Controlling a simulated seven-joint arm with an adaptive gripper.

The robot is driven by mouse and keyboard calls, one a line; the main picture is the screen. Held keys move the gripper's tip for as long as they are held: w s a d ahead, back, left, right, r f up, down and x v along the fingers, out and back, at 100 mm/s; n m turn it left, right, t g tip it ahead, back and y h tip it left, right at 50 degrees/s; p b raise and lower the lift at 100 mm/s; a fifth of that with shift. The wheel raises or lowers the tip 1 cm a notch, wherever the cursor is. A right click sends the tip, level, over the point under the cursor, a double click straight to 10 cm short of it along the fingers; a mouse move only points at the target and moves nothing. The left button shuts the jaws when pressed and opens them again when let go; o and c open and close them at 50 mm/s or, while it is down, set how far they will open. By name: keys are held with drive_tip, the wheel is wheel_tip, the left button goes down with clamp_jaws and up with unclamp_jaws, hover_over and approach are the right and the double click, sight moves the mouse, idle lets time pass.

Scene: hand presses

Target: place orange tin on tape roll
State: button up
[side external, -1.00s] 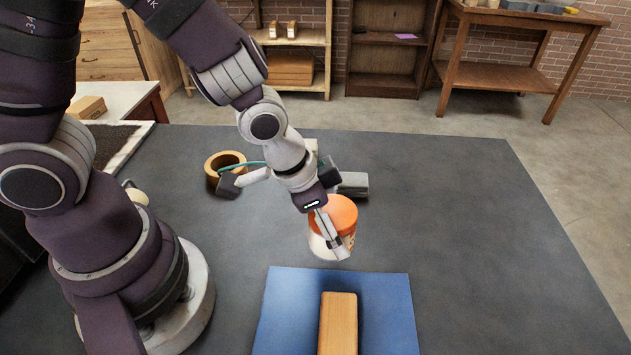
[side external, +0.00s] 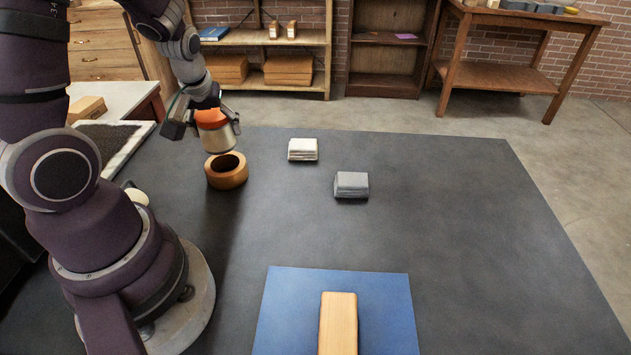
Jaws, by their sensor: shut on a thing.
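The orange tin (side external: 211,118) has an orange top and a pale body. My gripper (side external: 220,132) is shut on it and holds it up near the far left of the dark table. The tape roll (side external: 227,176) is a brown ring lying flat on the table, its dark hole facing up. In the side view the tin appears just above and slightly left of the roll, with its lower edge close to the roll's far rim. The exact gap between them is hard to tell. The gripper hides part of the tin.
A white block (side external: 303,150) and a grey block (side external: 351,186) stand right of the roll. A wooden block (side external: 338,325) lies on a blue mat (side external: 286,310) at the front. The dark table (side external: 470,220) is clear on the right.

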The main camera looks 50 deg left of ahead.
sight(221, 146)
drive_tip(key=shift+f, duration=1.85)
drive_tip(key=o, duration=1.2)
drive_tip(key=shift+f, duration=0.1)
drive_tip(key=shift+o, duration=0.2)
drive_tip(key=v, duration=1.1)
drive_tip(key=shift+d+r, duration=0.1)
drive_tip(key=shift+r, duration=0.3)
drive_tip(key=s+d+r+m+t+h, duration=0.1)
drive_tip(key=d+r+m+h, duration=0.1)
drive_tip(key=d+m, duration=0.3)
drive_tip(key=s+d+r+m+t+h, duration=0.1)
drive_tip(key=d+r+m, duration=0.2)
drive_tip(key=d+m, duration=0.2)
drive_tip(key=d, duration=0.3)
drive_tip(key=shift+m+t+h, duration=0.4)
